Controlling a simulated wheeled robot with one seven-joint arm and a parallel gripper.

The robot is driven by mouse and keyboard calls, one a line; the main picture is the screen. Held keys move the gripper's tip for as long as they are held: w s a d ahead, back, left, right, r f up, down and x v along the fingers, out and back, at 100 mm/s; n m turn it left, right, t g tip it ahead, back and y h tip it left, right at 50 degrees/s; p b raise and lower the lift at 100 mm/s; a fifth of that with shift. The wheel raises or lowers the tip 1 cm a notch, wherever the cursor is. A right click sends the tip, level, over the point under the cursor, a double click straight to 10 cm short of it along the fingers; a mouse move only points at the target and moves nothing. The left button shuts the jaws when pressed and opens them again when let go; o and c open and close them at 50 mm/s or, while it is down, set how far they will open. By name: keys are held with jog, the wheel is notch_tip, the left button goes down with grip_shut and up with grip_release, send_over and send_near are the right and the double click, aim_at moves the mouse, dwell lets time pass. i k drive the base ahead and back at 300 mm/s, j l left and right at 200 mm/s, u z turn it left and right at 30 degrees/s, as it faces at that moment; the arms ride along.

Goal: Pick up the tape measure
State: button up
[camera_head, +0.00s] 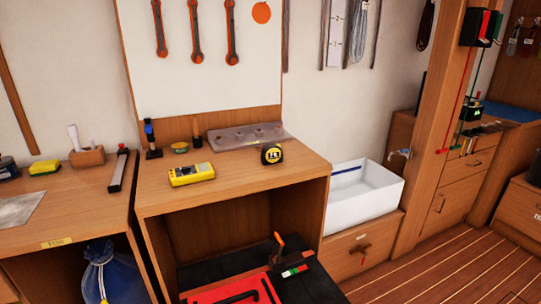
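My gripper is not in view in the head camera.
A yellow meter (191,174) lies to the left on the same worktop. Behind are the grey rack (247,135), a small green-yellow tin (180,147) and a black-and-blue tool (151,139). The worktop's front middle is clear.

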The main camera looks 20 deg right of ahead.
aim_at(272, 153)
jog(key=i+l+u, duration=0.1)
jog(key=i+l, duration=0.15)
jog(key=l, duration=0.35)
jog(key=i+l+u, duration=0.1)
jog(key=l, duration=0.5)
jog(key=i+l+u, duration=0.1)
jog(key=i+l, duration=0.2)
jog(key=l, duration=0.3)
jog(key=i+l, duration=0.2)
jog(key=l, duration=0.45)
jog(key=i+l+u, duration=0.15)
jog(key=l, duration=0.45)
jog(key=i+l+u, duration=0.1)
jog(key=l, duration=0.55)
jog(key=i+l+u, duration=0.1)
jog(key=l, duration=0.6)
jog(key=i+l+u, duration=0.1)
jog(key=l, duration=0.55)
jog(key=i, duration=0.05)
